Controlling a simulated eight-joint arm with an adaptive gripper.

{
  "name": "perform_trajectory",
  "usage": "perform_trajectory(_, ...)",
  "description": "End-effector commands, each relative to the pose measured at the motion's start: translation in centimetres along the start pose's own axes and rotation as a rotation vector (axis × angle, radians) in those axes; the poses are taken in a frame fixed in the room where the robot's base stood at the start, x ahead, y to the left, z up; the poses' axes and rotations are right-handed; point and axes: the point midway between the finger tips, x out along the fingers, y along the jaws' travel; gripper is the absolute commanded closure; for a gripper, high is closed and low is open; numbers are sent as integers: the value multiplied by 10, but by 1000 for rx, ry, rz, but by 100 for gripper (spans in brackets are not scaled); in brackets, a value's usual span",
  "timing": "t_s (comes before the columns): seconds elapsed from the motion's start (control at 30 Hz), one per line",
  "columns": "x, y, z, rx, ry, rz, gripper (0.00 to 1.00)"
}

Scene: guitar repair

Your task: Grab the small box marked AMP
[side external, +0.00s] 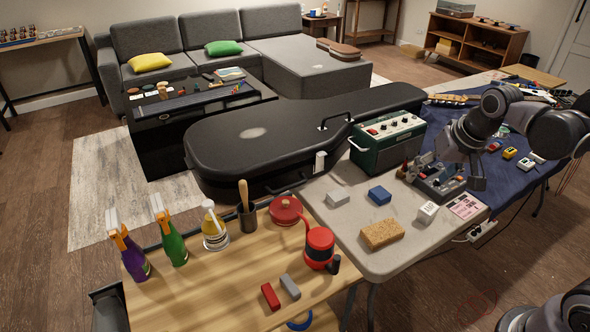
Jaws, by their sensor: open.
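My gripper (458,172) is open and points down over the back right of the grey table, above a dark multi-knob unit (440,186). Nothing shows held between its fingers. No AMP lettering is readable, so I cannot tell which small box carries it. A small white box (428,212) with faint dark marks on it stands in front of the dark unit, left of and nearer than my gripper. A blue box (379,195) and a light grey box (338,198) lie further left on the same table.
A green amplifier (387,143) stands behind these boxes. A tan sponge-like block (382,234) lies near the front edge, and a pink printed card (466,206) right of the white box. Small coloured pedals (510,153) lie on the blue cloth (532,177) at right.

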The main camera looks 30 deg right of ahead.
Motion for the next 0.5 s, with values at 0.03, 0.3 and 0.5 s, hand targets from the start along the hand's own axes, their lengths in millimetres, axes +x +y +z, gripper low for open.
perform_trajectory(0.03, 7, 6, -11, 64, -23, 19, 36)
perform_trajectory(0.3, 51, 44, -46, 407, -141, 122, 36)
perform_trajectory(0.5, 90, 80, -63, 655, -220, 205, 36)
